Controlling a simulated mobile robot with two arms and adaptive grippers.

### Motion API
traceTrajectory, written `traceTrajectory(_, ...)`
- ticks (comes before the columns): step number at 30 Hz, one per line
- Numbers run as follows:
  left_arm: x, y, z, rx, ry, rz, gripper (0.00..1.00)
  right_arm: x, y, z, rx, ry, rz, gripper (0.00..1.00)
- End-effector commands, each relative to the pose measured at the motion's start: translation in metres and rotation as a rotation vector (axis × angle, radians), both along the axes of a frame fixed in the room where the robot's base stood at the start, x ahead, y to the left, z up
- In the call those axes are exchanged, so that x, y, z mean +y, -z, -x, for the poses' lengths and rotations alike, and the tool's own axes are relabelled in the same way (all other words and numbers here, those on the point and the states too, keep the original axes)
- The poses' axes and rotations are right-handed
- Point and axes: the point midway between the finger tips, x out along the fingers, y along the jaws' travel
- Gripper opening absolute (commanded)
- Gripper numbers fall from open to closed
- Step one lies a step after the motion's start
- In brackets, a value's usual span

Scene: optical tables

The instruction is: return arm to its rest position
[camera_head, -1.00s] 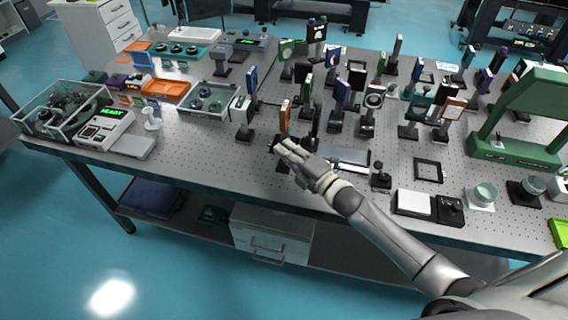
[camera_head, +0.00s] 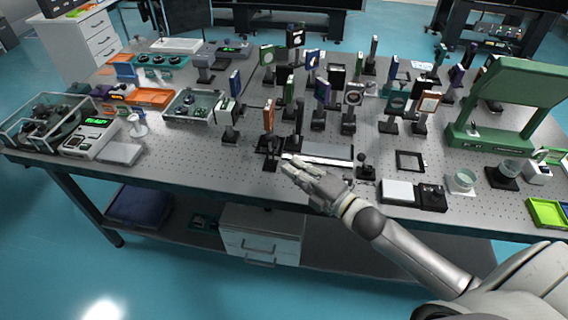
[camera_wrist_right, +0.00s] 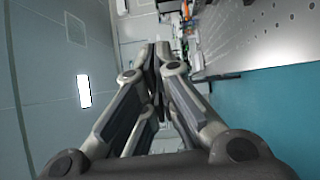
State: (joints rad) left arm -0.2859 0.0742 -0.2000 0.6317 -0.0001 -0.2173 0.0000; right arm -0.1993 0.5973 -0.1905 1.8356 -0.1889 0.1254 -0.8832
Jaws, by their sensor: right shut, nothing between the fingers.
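My right arm (camera_head: 405,245) comes in from the lower right in the head view. Its gripper (camera_head: 290,168) is over the front part of the optical table (camera_head: 200,170), just in front of a small black mount and an orange-edged plate (camera_head: 268,116). In the right wrist view the fingers of the gripper (camera_wrist_right: 157,48) meet at their tips with nothing between them. The table top (camera_wrist_right: 270,40) shows at the right there, turned on its side. My left gripper is not in view.
Several upright optics on posts crowd the table's middle. A green stand (camera_head: 480,137) is at the right. A clear bin (camera_head: 45,125) is at the left. The floor in front is clear.

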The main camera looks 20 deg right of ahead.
Motion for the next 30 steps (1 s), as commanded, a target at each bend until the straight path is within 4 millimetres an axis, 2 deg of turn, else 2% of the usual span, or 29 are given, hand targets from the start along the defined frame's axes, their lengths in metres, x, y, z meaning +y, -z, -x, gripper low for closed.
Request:
traceTrajectory(7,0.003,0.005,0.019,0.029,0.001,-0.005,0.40,-0.006,-0.002,0.013,-0.001,0.000,0.000,0.00)
traceTrajectory(13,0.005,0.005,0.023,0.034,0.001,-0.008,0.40,-0.005,0.000,0.015,0.015,0.011,-0.015,0.00)
traceTrajectory(17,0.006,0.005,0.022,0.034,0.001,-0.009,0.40,-0.004,0.011,0.019,0.113,0.078,-0.101,0.00)
traceTrajectory(20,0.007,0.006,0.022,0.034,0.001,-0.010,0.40,-0.004,0.027,0.028,0.252,0.180,-0.222,0.00)
traceTrajectory(26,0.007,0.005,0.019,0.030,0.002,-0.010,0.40,-0.001,0.067,0.069,0.573,0.427,-0.506,0.00)
traceTrajectory(30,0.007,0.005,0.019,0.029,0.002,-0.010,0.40,0.004,0.090,0.113,0.791,0.612,-0.690,0.00)
